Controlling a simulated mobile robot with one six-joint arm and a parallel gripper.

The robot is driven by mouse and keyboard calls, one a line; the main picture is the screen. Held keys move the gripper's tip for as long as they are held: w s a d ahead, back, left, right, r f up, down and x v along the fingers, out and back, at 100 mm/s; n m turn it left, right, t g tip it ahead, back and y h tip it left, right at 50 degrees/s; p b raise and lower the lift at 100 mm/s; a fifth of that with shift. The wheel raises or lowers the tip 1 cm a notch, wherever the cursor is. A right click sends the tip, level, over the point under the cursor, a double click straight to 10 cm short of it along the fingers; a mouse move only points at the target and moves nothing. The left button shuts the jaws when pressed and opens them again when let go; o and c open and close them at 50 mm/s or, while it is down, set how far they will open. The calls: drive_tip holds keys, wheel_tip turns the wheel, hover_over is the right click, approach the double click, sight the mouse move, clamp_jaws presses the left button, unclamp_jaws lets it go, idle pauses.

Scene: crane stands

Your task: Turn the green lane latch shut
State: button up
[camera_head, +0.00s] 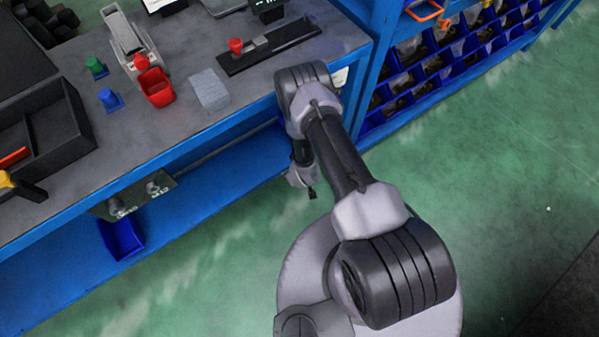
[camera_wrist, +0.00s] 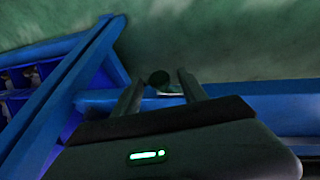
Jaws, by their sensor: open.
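A small green piece (camera_head: 96,68), which looks like the green lane latch, stands on the grey bench top at the left. It is beside a grey metal chute (camera_head: 128,38). A similar blue piece (camera_head: 110,100) stands just in front of it. I cannot tell from here which way the green piece is turned. My gripper (camera_wrist: 160,88) is open, far to the right of the green piece, off the bench's front edge and low. A small dark round shape shows between the fingertips in the wrist view; I cannot tell what it is. The green piece is not in the wrist view.
A red bin (camera_head: 157,88) sits below the chute, with a pale grey block (camera_head: 209,90) to its right. A black rail with a red knob (camera_head: 236,46) lies farther back. A dark tray (camera_head: 45,140) is at the left. Blue bench framing (camera_wrist: 250,97) is close to my gripper.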

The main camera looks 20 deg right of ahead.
clamp_jaws()
drive_tip(key=shift+d, duration=0.1)
idle(0.3)
drive_tip(key=y, duration=0.2)
drive_tip(key=m+g+y, duration=0.1)
drive_tip(key=y, duration=0.1)
drive_tip(key=d+y, duration=0.1)
drive_tip(key=y, duration=0.1)
drive_tip(key=shift+w+d+f+g, duration=0.1)
drive_tip(key=shift+w+g, duration=0.15)
drive_tip(key=shift+g, duration=0.15)
drive_tip(key=shift+d+f+m+g+y, duration=0.15)
drive_tip(key=shift+m+g+y, duration=0.25)
drive_tip(key=shift+y, duration=1.05)
drive_tip(key=shift+d+f+m+g+y, duration=0.1)
drive_tip(key=shift+m+g+y, duration=0.3)
drive_tip(key=shift+y, duration=1.05)
drive_tip(key=shift+w, duration=0.1)
